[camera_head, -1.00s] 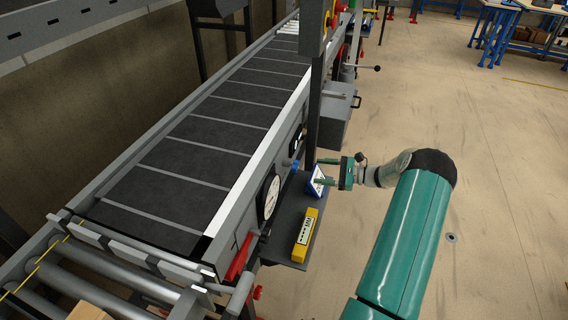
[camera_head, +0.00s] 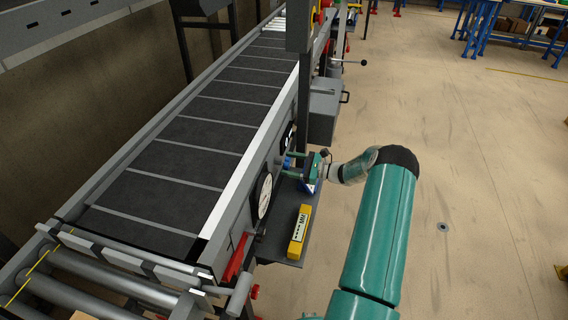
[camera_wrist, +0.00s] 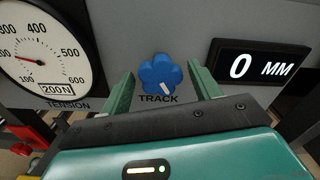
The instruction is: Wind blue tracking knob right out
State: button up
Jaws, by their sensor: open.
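The blue tracking knob (camera_wrist: 160,75) is on the conveyor's grey side panel, above the word TRACK in the wrist view. It is lobed and has a white mark pointing to its lower right. My gripper (camera_wrist: 163,80) is open, with one green finger on each side of the knob and a visible gap to each. I cannot tell whether the fingers reach as deep as the knob. In the head view my gripper (camera_head: 296,162) is at the side panel and largely hides the knob.
A round tension dial (camera_wrist: 45,50) is left of the knob, its red needle near 200. A black display (camera_wrist: 258,64) reading 0 MM is on the right. A shelf (camera_head: 277,240) below holds a yellow device (camera_head: 300,230). A grey box (camera_head: 324,110) stands farther along.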

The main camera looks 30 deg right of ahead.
jog(key=x, duration=0.2)
jog(key=shift+w+a, duration=0.2)
jog(key=shift+w, duration=0.05)
jog(key=c, duration=1)
jog(key=shift+o, duration=0.2)
